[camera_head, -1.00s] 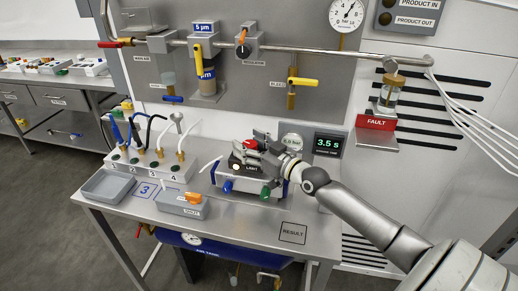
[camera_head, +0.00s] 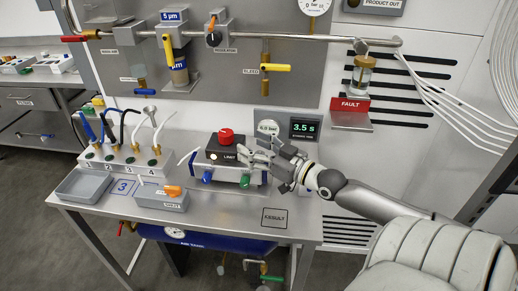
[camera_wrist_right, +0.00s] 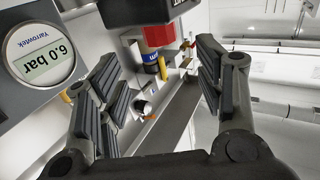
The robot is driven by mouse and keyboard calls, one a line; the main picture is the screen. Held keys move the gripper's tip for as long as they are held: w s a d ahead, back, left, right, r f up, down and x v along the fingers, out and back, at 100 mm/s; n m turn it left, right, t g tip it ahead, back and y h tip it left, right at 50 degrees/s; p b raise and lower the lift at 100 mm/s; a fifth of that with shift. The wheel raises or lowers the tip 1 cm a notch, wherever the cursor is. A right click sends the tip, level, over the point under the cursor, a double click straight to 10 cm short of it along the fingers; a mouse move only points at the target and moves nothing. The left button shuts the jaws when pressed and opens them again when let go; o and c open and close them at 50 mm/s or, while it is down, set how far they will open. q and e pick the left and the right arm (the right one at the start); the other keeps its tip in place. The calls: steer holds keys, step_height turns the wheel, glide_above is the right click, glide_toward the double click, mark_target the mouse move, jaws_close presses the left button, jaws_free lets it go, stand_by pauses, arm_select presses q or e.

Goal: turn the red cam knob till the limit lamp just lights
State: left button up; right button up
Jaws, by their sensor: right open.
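The red cam knob (camera_head: 225,135) stands on top of a dark box (camera_head: 223,150) marked LIMIT, on the bench. It also shows in the right wrist view (camera_wrist_right: 158,37), between and beyond the fingers. The round limit lamp (camera_head: 212,155) on the box front looks pale and bright; I cannot tell surely whether it is lit. My right gripper (camera_head: 254,154) is open and empty, just right of the box and apart from the knob. In the right wrist view its fingers (camera_wrist_right: 155,65) are spread wide. My left gripper is not in view.
A 6.0 bar gauge (camera_wrist_right: 42,52) and a 3.5 s display (camera_head: 304,130) stand close behind the gripper. A rack of hoses (camera_head: 120,158) and grey trays (camera_head: 83,185) are on the left. Bare bench lies around the RESULT square (camera_head: 274,218).

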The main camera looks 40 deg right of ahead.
steer(key=shift+s, duration=0.7)
steer(key=shift+d, duration=0.1)
